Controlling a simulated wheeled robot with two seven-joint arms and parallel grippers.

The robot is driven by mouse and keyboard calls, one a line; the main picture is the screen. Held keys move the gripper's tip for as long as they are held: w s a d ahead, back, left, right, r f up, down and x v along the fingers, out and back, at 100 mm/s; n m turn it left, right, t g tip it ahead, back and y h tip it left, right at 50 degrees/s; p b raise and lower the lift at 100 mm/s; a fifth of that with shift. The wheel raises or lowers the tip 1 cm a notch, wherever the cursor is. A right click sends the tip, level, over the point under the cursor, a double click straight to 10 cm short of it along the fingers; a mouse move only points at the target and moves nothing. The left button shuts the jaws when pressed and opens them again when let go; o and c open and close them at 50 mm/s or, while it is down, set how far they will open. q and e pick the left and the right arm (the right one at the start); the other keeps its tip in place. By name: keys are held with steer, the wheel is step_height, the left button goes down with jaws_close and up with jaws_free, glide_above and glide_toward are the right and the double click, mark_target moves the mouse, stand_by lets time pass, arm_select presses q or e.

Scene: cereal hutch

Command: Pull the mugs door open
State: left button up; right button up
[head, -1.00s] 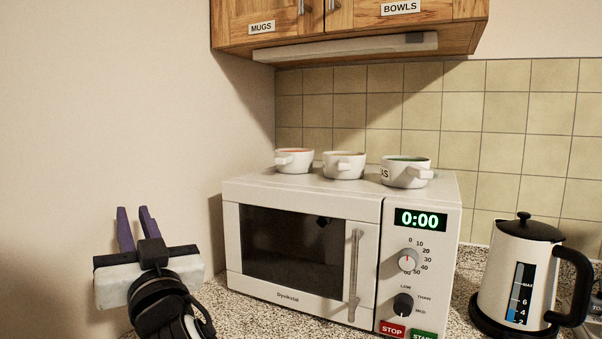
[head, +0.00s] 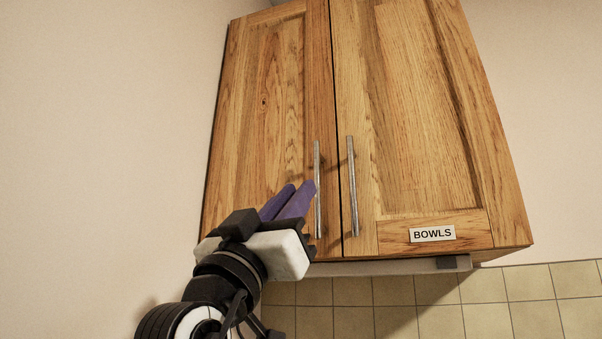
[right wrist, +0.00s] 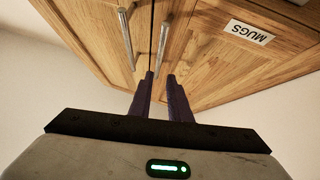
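The mugs door (head: 262,110) is the left wooden door of the wall cabinet and is shut. Its vertical metal handle (head: 318,200) is by its right edge. In the right wrist view, upside down, the mugs door shows at right with its MUGS label (right wrist: 249,32) and its handle (right wrist: 162,45). My right gripper (head: 302,186) is raised in front of this handle, its purple fingertips at the handle's left side in the head view. In the right wrist view the fingers (right wrist: 160,77) are apart, with the handle's end showing between the tips; contact cannot be told. My left gripper is not in view.
The bowls door (head: 410,110) is beside it, also shut, with its own handle (head: 352,190) close to the mugs handle. A wall (head: 110,110) runs along the cabinet's left side. Tiles (head: 400,305) show below the cabinet.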

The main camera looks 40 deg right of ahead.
mark_target(315, 170)
steer(key=p+x, duration=0.1)
steer(key=x, duration=0.3)
steer(key=p+x, duration=0.2)
steer(key=x, duration=0.3)
steer(key=shift+s+d+r, duration=0.1)
steer(key=shift+s, duration=0.1)
jaws_close()
